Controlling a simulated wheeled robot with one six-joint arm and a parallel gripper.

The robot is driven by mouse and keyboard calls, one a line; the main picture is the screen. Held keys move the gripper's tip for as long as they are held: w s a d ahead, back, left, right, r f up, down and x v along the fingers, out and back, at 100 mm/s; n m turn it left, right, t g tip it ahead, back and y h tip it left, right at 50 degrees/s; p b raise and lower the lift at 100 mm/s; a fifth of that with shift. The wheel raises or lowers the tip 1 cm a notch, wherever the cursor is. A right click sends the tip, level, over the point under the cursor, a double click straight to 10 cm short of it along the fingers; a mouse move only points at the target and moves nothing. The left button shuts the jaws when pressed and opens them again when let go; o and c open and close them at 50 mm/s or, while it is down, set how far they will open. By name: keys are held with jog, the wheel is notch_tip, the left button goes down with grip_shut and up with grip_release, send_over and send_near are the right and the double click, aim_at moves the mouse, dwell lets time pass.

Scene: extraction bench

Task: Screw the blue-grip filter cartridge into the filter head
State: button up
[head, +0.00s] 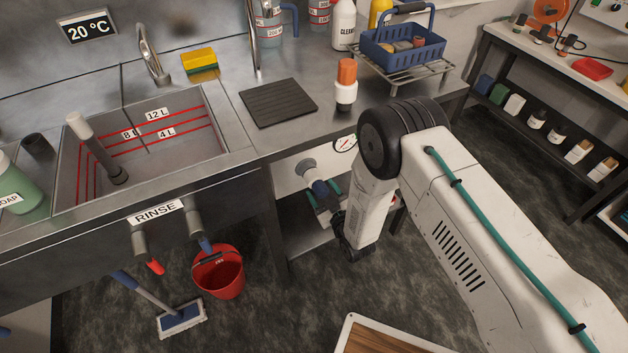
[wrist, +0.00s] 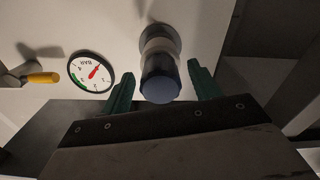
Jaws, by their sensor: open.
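The filter cartridge's blue grip (wrist: 160,85) faces my wrist camera. Behind it, in line, a grey collar (wrist: 157,42) of the filter head meets the pale panel; the joint is too dark to tell how far the cartridge is seated. My gripper (wrist: 161,72) is open, with one green finger on each side of the blue grip and a visible gap at both sides. In the head view, my gripper (head: 326,198) is under the counter, around or just beside the blue grip (head: 318,187). The grey filter head (head: 306,168) shows above and left of it.
A pressure gauge (wrist: 90,72) and a yellow-handled valve (wrist: 42,77) are on the panel left of the cartridge. A dark beam (wrist: 262,45) stands at the right. In the head view, a red bucket (head: 220,276) and a mop (head: 180,318) are on the floor left of my arm.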

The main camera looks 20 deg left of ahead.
jog(key=n, duration=1.5)
